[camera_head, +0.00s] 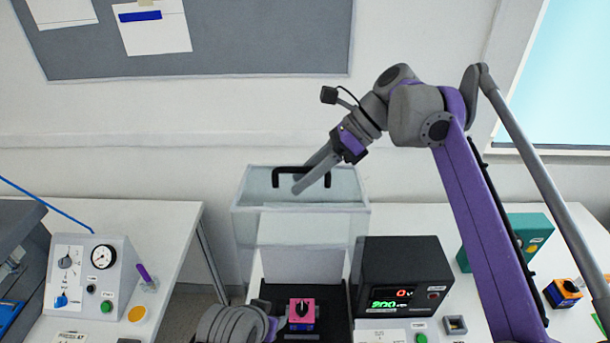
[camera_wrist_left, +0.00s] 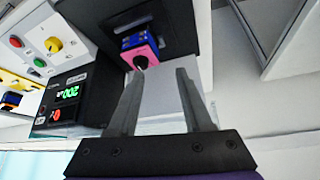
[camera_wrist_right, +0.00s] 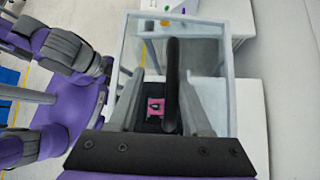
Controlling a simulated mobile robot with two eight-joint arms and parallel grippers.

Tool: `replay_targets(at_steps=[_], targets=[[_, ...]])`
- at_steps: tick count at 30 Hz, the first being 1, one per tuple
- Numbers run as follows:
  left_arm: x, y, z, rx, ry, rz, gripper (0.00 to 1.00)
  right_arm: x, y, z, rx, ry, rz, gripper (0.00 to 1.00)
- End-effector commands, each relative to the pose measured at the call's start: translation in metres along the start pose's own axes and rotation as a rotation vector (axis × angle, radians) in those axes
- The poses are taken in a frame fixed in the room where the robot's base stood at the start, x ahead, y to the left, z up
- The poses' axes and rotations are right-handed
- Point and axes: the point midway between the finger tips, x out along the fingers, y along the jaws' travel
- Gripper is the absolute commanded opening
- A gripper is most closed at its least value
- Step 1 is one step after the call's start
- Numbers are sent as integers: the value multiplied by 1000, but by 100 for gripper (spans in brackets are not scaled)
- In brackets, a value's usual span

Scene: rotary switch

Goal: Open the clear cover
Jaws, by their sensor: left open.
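The clear cover (camera_head: 260,225) is a transparent box with a black handle (camera_head: 301,171) on top. My right gripper (camera_head: 298,184) reaches down to the handle from the right. In the right wrist view its fingers are apart, one on each side of the handle (camera_wrist_right: 172,85), with gaps visible. The pink rotary switch (camera_head: 302,309) with a black knob sits on the black base (camera_head: 335,300), and shows through the cover in the right wrist view (camera_wrist_right: 155,106). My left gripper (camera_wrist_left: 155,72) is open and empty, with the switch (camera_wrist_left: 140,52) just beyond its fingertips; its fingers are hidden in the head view.
A black display box (camera_head: 404,278) stands right of the base. A gauge panel (camera_head: 90,275) stands on the left table, across a gap. The wall is behind.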

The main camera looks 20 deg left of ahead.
Motion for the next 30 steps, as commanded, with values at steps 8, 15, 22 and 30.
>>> replay_targets(at_steps=[8, 15, 22, 30], targets=[[-1, 0, -2, 0, 3, 0, 50, -14, 0, 1, 0, -1, -1, 47], [-2, 0, -5, 0, 6, 0, 50, -56, -1, 0, 1, -1, -2, 47], [-2, 0, -4, 0, 5, 0, 50, -72, -1, 0, 1, 0, 1, 47], [-2, 0, -4, 0, 5, 0, 50, -75, 0, 0, 0, 0, 1, 47]])
